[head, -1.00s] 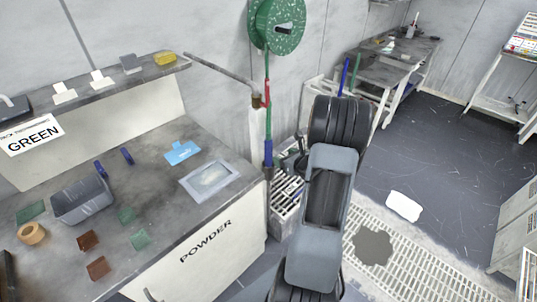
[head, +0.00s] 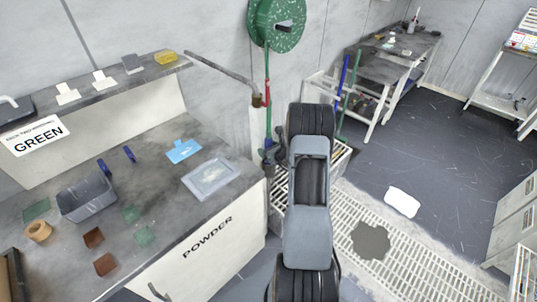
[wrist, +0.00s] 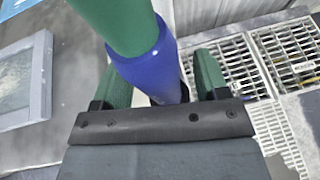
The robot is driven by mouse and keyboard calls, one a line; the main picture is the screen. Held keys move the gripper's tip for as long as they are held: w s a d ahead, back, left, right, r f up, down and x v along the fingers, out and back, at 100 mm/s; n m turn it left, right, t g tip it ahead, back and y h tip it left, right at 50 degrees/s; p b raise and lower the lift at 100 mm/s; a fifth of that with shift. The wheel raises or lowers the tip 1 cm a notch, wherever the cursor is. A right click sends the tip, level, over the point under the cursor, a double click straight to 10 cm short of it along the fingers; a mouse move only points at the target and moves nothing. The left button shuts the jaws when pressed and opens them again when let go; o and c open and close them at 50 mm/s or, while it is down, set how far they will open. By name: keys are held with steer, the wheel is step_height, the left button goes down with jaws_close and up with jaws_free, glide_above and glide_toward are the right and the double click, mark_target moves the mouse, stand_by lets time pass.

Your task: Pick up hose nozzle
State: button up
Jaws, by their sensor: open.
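The hose nozzle is a blue sleeve at the lower end of a green hose. In the wrist view the blue nozzle (wrist: 150,66) lies between my gripper's (wrist: 163,72) two green finger pads, with visible room on the right side. The left pad is partly behind or close beside it. The nozzle's lower tip is hidden behind the dark gripper body. In the head view the nozzle (head: 268,144) hangs beside the powder bench corner, partly covered by my gripper (head: 270,156). My gripper is open around it; contact cannot be told.
The hose hangs from a green reel (head: 277,22) on the wall, past a pipe arm (head: 225,75). The powder bench (head: 165,215) stands close on the left. The floor at right is mostly clear.

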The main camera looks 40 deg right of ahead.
steer(key=shift+w, duration=0.1)
steer(key=c, duration=1.1)
steer(key=shift+c, duration=0.2)
steer(key=shift+r, duration=0.1)
